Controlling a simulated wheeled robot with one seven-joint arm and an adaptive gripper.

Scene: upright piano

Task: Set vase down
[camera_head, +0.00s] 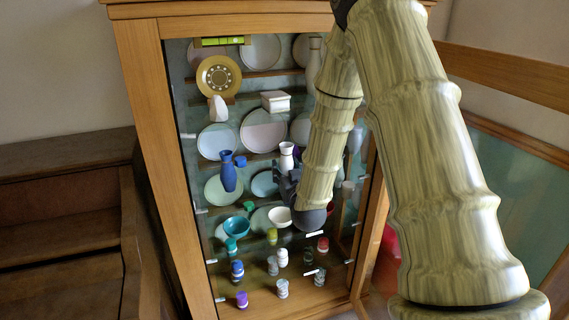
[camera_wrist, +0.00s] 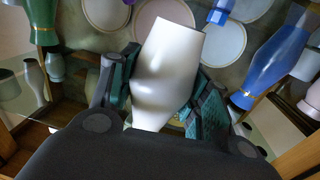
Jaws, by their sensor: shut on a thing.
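A white vase (camera_wrist: 165,65) fills the middle of the wrist view, tilted in the picture, between the two dark green-padded fingers of my gripper (camera_wrist: 160,88). The fingers are shut on its sides. In the head view the white vase (camera_head: 286,160) shows upright in front of the cabinet's middle shelves, with my dark gripper (camera_head: 287,186) just below and around its lower part. My arm hides the right side of the cabinet. I cannot tell whether the vase's base touches a shelf.
The wooden cabinet (camera_head: 155,130) has several shelves with plates, cups and small jars. A blue vase (camera_head: 228,174) stands left of the white one; it also shows in the wrist view (camera_wrist: 275,60). A teal bowl (camera_head: 236,225) and a white bowl (camera_head: 279,217) sit lower.

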